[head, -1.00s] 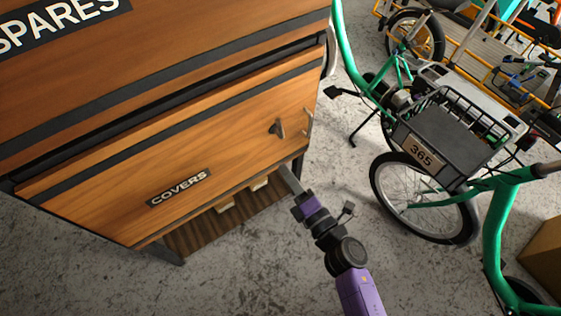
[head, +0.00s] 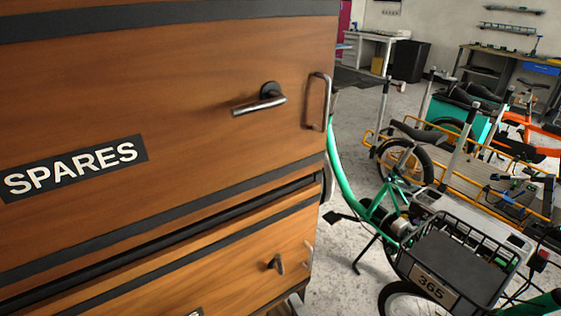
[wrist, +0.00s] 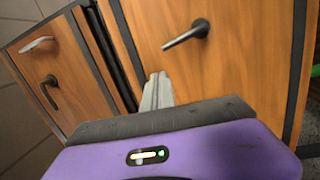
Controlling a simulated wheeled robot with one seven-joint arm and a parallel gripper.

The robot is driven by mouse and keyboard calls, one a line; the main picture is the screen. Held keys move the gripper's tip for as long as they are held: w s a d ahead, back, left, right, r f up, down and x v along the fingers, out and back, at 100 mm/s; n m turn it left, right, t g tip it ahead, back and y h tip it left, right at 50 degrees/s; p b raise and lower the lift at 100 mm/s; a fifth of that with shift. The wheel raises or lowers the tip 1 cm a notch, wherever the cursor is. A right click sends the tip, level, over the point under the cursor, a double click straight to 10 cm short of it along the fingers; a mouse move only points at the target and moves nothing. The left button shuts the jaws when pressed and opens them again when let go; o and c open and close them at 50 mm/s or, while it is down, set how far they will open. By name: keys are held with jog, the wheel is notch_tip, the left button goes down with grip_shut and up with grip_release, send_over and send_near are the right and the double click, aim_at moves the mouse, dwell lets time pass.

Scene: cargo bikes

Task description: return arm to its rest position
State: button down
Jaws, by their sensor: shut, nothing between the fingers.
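My gripper (wrist: 157,92) shows in the wrist view with its grey fingers together and nothing between them. Its purple housing fills the bottom of that view. The fingers point toward the wooden cabinet (head: 150,80), whose front also shows in the wrist view (wrist: 235,60). I cannot tell how far they are from it. In the head view now I cannot make out the gripper or most of the arm.
The cabinet has a SPARES door with a lever handle (head: 259,99) and pull bar (head: 318,101), and a lower panel with a small handle (head: 276,262). A green bike with a basket (head: 455,260) stands close at right. Bare floor (head: 335,270) lies between.

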jog(key=s+d+r+m+h, duration=0.3)
jog(key=s+d+m, duration=0.2)
jog(key=s, duration=0.6)
jog(key=s+d+r+m+g+h, duration=0.1)
jog(key=s+d+r+m+h, duration=0.2)
jog(key=s+m, duration=0.7)
jog(key=s+d+r+m+g+h, duration=0.1)
jog(key=s+d+r+m+h, duration=0.1)
jog(key=s+d+m, duration=0.5)
jog(key=s+d+r, duration=0.1)
jog(key=s, duration=0.4)
jog(key=shift+s+r+h, duration=0.2)
jog(key=shift+r+h, duration=0.15)
jog(key=shift+h, duration=0.05)
jog(key=shift+d, duration=0.1)
